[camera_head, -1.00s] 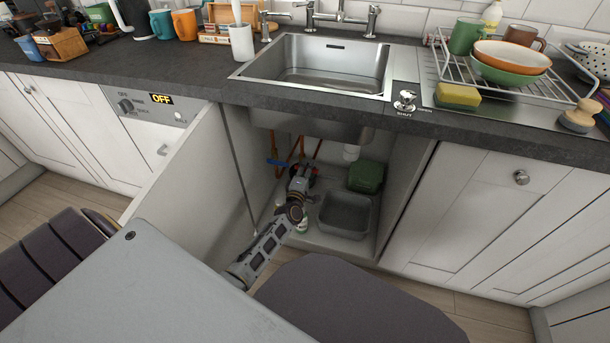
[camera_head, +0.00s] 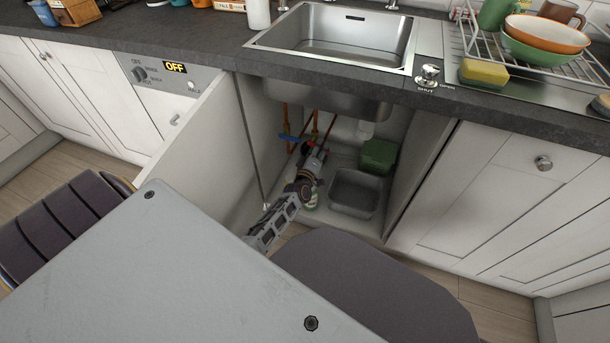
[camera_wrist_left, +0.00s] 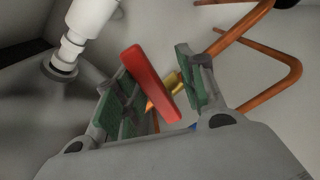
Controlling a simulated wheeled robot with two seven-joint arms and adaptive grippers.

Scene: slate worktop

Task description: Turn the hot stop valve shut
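The hot stop valve's red lever handle (camera_wrist_left: 150,82) is in the left wrist view, slanting from upper left to lower right in front of its brass body (camera_wrist_left: 172,79). My left gripper (camera_wrist_left: 163,84) has its green-padded fingers apart on either side of the handle, with a gap visible at the right finger. I cannot tell whether the left finger touches it. In the head view, my left gripper (camera_head: 317,158) is inside the open cabinet below the sink, hiding most of the red handle (camera_head: 309,143). My right gripper is not in view.
A blue valve handle (camera_head: 290,137) is left of my gripper on copper pipes (camera_head: 285,118). A white drain pipe (camera_wrist_left: 92,15) stands close by. A grey basin (camera_head: 354,191) and green box (camera_head: 379,156) are to the right. The open cabinet door (camera_head: 205,150) stands left.

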